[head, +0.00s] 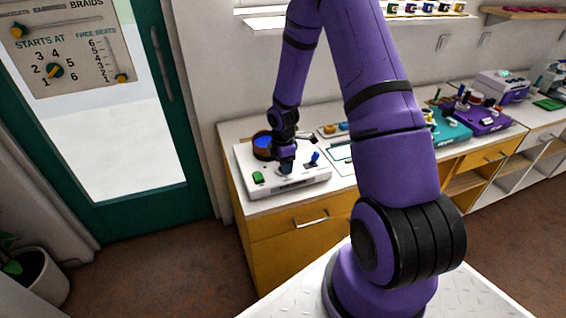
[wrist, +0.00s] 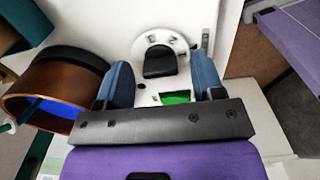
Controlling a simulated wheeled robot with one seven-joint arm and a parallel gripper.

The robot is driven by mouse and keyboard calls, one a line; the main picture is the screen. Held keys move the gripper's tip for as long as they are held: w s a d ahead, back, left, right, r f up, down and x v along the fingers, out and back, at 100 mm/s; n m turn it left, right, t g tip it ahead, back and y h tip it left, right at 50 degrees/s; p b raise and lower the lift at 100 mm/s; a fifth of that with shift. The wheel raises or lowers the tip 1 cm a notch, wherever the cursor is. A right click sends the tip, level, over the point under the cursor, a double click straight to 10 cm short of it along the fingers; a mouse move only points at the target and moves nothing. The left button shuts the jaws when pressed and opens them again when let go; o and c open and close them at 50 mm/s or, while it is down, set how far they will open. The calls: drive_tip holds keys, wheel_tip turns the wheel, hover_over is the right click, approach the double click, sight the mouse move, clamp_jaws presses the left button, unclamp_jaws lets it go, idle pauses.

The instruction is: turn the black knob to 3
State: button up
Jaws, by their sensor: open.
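The black knob (wrist: 160,63) sits on a white dial with dark digits on the white device (head: 305,182). In the head view my gripper (head: 286,167) is low over the device and hides the knob.
A copper-coloured bowl, blue inside (head: 263,146), stands at the device's back left; it also shows in the wrist view (wrist: 50,85). A green switch (head: 258,177) and blue lever (head: 314,158) flank my gripper. Teal (head: 450,128) and purple (head: 483,118) devices stand further right.

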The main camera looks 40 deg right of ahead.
drive_tip(key=c, duration=0.9)
drive_tip(key=shift+c, duration=0.2)
drive_tip(key=shift+m, duration=0.3)
drive_tip(key=m, duration=0.4)
drive_tip(key=shift+m, duration=0.3)
drive_tip(key=m, duration=0.4)
drive_tip(key=shift+m, duration=0.3)
drive_tip(key=m, duration=0.5)
drive_tip(key=shift+m, duration=2.5)
